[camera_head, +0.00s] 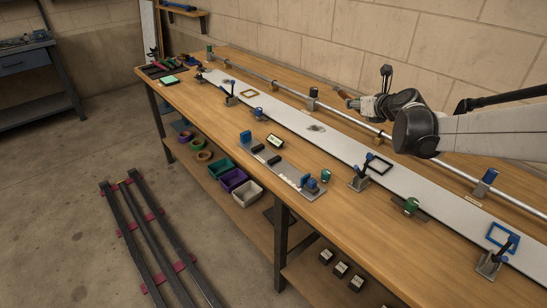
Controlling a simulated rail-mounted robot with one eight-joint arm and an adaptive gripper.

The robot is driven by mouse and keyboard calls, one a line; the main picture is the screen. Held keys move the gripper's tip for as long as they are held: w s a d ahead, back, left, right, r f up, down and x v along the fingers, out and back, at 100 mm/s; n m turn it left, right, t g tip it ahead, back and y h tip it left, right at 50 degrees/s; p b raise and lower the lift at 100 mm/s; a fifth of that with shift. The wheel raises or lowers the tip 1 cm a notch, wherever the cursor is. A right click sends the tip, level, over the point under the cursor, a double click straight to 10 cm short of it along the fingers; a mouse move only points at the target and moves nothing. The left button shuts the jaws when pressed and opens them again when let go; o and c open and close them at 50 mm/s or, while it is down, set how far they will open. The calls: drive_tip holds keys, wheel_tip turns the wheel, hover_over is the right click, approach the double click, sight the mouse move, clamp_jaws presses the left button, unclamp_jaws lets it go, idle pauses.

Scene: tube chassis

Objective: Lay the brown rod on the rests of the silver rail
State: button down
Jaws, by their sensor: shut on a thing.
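My gripper (364,105) is above the back part of the long wooden bench, at the right of the view. A short brown piece (342,94) sticks out on the left side of my gripper; it looks like the end of the brown rod, shut in the jaws. The rest of the rod is hidden by my gripper and arm, or too small to make out. A long silver rail (280,87) runs along the back of the bench, with small dark blocks along it. My gripper hides none of its left half. I cannot tell clearly which parts are its rests.
A long pale strip (290,117) with blue-handled clamps (360,181) lies along the bench. A grey plate (275,160) with blue parts is near the front edge. Purple (233,179) and other bins sit on the lower shelf. A block wall (330,40) stands behind.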

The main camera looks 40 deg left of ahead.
drive_tip(key=s+a+f+n+g+y, duration=0.1)
drive_tip(key=s+a+f+n+g, duration=0.15)
drive_tip(key=s+a, duration=0.85)
drive_tip(key=s+a+f+n+g+y, duration=0.1)
drive_tip(key=s+a+n+g+y, duration=0.35)
drive_tip(key=a, duration=1.05)
drive_tip(key=m+t+h+b, duration=0.2)
drive_tip(key=h+b, duration=0.1)
hover_over(275, 159)
wheel_tip(275, 159, down, 7)
drive_tip(key=shift+r, duration=0.1)
drive_tip(key=shift+a+f+b, duration=0.1)
drive_tip(key=shift+f+b, duration=0.25)
drive_tip(key=shift+f, duration=1.6)
drive_tip(key=shift+f+b, duration=0.5)
drive_tip(key=shift+f, duration=0.05)
drive_tip(key=c, duration=1.7)
unclamp_jaws()
drive_tip(key=shift+o, duration=0.4)
drive_tip(key=shift+r, duration=0.1)
